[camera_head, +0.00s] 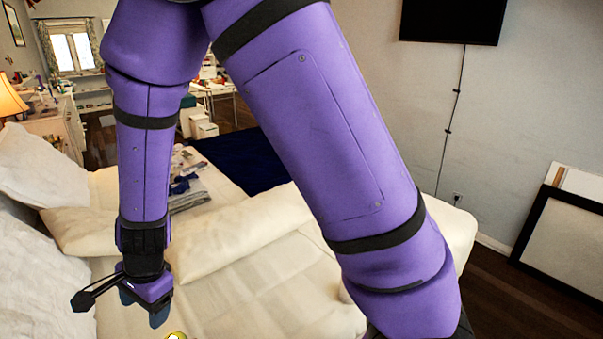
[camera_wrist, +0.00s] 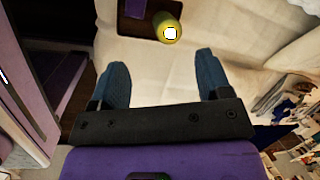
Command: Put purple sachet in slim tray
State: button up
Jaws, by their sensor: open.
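My gripper (camera_head: 143,306) hangs low over the cream bed in the head view. In the wrist view my gripper (camera_wrist: 162,65) shows two blue fingers spread wide, with nothing between them. A dark brown tray-like shape (camera_wrist: 148,31) is cut by the top edge of the wrist view, beyond the fingertips; it may be the slim tray. A small greyish-purple patch (camera_wrist: 134,8) shows at its left end; I cannot tell whether this is the purple sachet. The sachet is not clearly seen in either view.
A yellow-green rounded item (camera_wrist: 166,27) with a white spot lies at the tray shape's right end. It also peeks in at the bottom of the head view (camera_head: 176,336). Folded laundry (camera_head: 186,185) lies farther back on the bed. White pillows (camera_head: 40,165) are at the left.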

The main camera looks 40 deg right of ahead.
jog(key=s+d+r+n+t+y, duration=0.15)
jog(key=d+r+n, duration=0.35)
jog(key=r, duration=0.5)
jog(key=s+d+r+n+h, duration=0.1)
jog(key=s+d+r+n, duration=0.15)
jog(key=d+r, duration=0.65)
jog(key=s+d+r+n+t+h, duration=0.1)
jog(key=s+d+r+n, duration=0.1)
jog(key=s+d+r, duration=0.2)
jog(key=s+d+r+n+t+h, duration=0.1)
jog(key=s+d+r, duration=0.4)
jog(key=s, duration=0.5)
jog(key=d+n+h, duration=0.1)
jog(key=d+n, duration=0.1)
jog(key=shift+s+d+n, duration=0.2)
jog(key=shift+d+n, duration=0.1)
jog(key=shift+n, duration=0.05)
jog(key=shift+t, duration=0.25)
